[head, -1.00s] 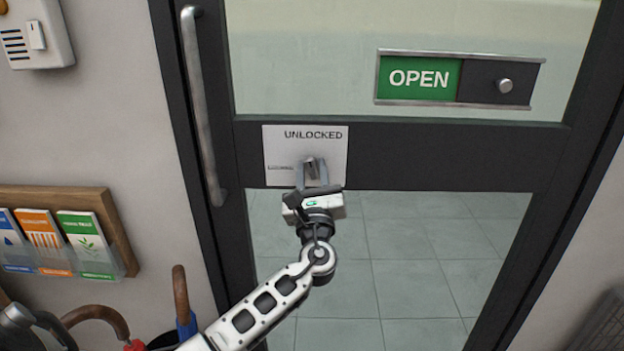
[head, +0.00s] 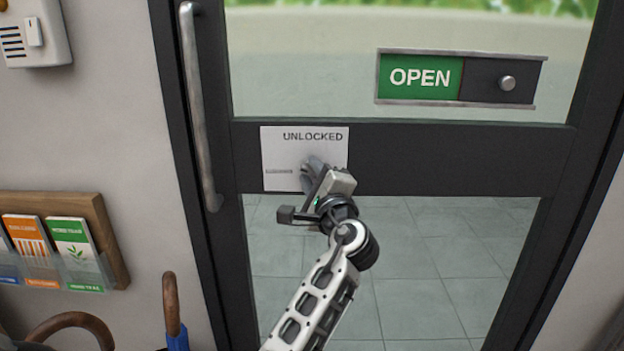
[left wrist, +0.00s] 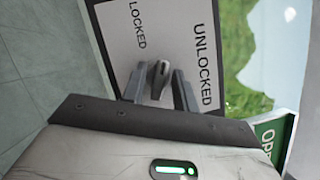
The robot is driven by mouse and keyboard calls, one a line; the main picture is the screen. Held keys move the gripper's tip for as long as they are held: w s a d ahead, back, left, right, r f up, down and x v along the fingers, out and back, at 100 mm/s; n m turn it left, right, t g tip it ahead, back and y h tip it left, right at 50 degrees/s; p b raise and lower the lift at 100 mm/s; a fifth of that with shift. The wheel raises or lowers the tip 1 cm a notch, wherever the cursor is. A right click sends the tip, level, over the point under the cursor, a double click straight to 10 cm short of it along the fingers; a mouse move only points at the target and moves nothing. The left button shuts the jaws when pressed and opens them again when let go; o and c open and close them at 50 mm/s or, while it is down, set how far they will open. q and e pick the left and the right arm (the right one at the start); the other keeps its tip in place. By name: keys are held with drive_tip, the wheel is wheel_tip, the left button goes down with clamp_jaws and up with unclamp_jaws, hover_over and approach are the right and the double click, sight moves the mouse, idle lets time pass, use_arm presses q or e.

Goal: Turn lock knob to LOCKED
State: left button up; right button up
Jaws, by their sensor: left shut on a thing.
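The lock plate (head: 281,156) is a white square on the door's dark crossbar, with UNLOCKED along its top and a small, hard-to-read word at its left. In the left wrist view the plate (left wrist: 118,22) appears turned on its side, and that word reads LOCKED. The metal lock knob (left wrist: 160,77) stands between my left gripper's fingers. My left gripper (head: 313,168) is rolled over at the plate and shut on the knob; its fingers (left wrist: 158,72) mostly hide the knob in the head view. The knob's exact pointing is hard to tell. My right gripper is not in view.
A vertical door handle (head: 197,110) is left of the plate. A green OPEN slider sign (head: 420,78) is on the glass above right. A brochure rack (head: 113,240) hangs on the left wall, with umbrella handles (head: 171,305) below it.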

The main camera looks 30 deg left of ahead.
use_arm(q)
drive_tip(key=n, duration=0.2)
drive_tip(key=n+g+h, duration=0.1)
drive_tip(key=n, duration=0.1)
drive_tip(key=shift+n+g, duration=0.3)
idle(0.5)
drive_tip(key=o, duration=0.6)
drive_tip(key=shift+d, duration=0.1)
